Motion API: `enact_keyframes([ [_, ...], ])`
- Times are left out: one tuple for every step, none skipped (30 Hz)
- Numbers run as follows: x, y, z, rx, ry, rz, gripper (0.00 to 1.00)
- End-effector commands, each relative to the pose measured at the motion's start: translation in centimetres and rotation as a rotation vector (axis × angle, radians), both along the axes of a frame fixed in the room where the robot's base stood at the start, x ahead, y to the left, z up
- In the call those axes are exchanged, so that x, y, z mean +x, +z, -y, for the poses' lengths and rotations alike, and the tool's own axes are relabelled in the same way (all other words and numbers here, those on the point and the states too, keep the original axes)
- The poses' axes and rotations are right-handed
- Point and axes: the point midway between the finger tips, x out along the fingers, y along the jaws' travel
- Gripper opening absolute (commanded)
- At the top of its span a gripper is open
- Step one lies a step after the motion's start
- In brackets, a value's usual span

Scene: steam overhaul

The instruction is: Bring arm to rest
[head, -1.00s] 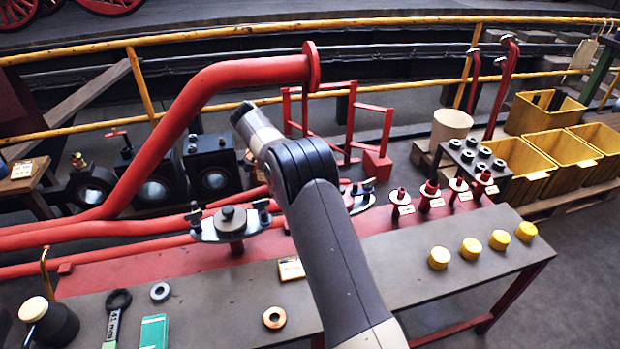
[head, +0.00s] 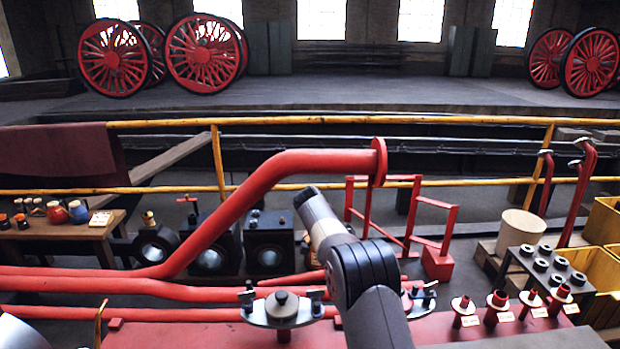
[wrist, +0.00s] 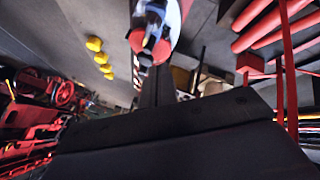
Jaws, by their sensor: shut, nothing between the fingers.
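My arm (head: 372,285) rises from the bottom of the head view. Its dark joint is bent and the pale-banded link beyond it points up and left, above the red bench (head: 480,335). The gripper end does not show in the head view. In the wrist view my gripper (wrist: 157,72) appears as a narrow dark bar beyond the wide dark body at the bottom. It is shut and empty. A clamp-like fitting on red (wrist: 153,35) lies beyond its tips in that view; I see no clear contact.
A thick red pipe (head: 265,180) with a flange runs left of my arm. A clamp fitting (head: 283,308) and several red spindles (head: 497,305) stand on the bench. A red frame (head: 437,215) stands behind. Yellow railing (head: 480,188) crosses the back; yellow crates (head: 600,270) sit right.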

Motion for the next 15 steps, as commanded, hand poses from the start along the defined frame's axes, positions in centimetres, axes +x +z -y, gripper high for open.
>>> enact_keyframes([
  [-0.2, -1.0, 0.7, -0.001, -0.003, -0.004, 0.00],
  [-0.3, -1.5, 1.0, -0.001, -0.003, -0.004, 0.00],
  [-0.4, -2.2, 1.5, -0.001, -0.003, -0.004, 0.00],
  [-0.4, -2.7, 1.9, -0.001, -0.003, -0.004, 0.00],
  [-0.5, -3.1, 2.2, -0.001, -0.003, -0.003, 0.00],
  [-0.6, -3.8, 2.7, 0.000, -0.002, -0.003, 0.00],
  [-0.5, -3.6, 2.5, 0.006, 0.029, -0.001, 0.00],
  [-0.4, -3.6, 2.5, 0.012, 0.058, -0.001, 0.00],
  [-0.3, -3.7, 2.6, 0.018, 0.095, -0.002, 0.00],
  [-0.2, -3.8, 2.6, 0.022, 0.120, -0.003, 0.00],
  [-0.2, -3.9, 2.6, 0.027, 0.147, -0.004, 0.00],
  [-0.1, -4.0, 2.6, 0.033, 0.183, -0.005, 0.00],
  [0.0, -4.1, 2.6, 0.036, 0.209, -0.006, 0.00],
  [0.0, -4.2, 2.6, 0.040, 0.235, -0.007, 0.00],
  [0.0, -4.3, 2.6, 0.044, 0.271, -0.008, 0.00],
])
